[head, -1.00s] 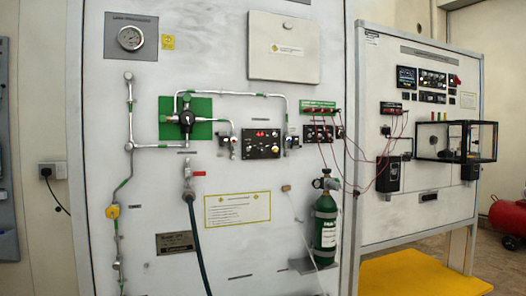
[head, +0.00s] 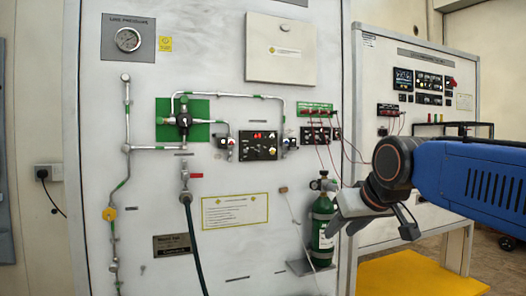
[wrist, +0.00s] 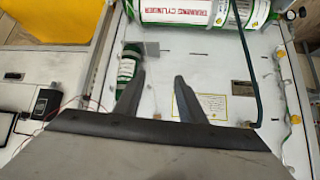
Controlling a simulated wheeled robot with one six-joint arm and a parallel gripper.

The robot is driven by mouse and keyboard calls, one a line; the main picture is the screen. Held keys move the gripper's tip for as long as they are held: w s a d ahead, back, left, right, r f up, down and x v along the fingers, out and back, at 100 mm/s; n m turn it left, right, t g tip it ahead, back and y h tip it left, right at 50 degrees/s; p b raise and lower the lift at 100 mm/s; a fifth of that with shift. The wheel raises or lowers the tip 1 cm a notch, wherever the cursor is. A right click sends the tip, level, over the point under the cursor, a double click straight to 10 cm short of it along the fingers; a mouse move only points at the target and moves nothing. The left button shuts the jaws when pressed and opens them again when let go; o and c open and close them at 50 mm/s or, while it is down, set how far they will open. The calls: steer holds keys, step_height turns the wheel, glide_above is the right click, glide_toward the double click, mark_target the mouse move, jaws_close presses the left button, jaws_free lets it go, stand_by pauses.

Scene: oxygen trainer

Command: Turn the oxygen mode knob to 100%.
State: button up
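A small black control panel (head: 259,145) with a red lit display and small knobs is mounted on the white board in the head view. Its labels are too small to read, so I cannot tell which knob is the oxygen mode knob or where it points. My gripper (head: 345,213) is at the lower right of this panel, in front of the board near the green bottle. In the wrist view my gripper (wrist: 160,78) is open, with nothing between its two dark fingers. The control panel is not clearly visible there.
A green bottle (head: 322,230) stands on a bracket at the lower right of the board. Thin red leads (head: 345,150) hang right of the panel. A dark hose (head: 192,235) hangs left.

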steer(key=w+a+r+n+t+y, duration=0.1)
steer(key=w+a+r, duration=0.35)
steer(key=r, duration=0.35)
steer(key=w+a+r+t+y, duration=0.1)
steer(key=w+a+r, duration=0.2)
steer(key=w+r, duration=0.35)
steer(key=w+a+r+n+t+y, duration=0.1)
steer(key=w+a+r+t, duration=0.2)
steer(key=r, duration=0.6)
steer(key=g, duration=0.1)
glide_toward(261, 151)
steer(key=x, duration=0.8)
jaws_close()
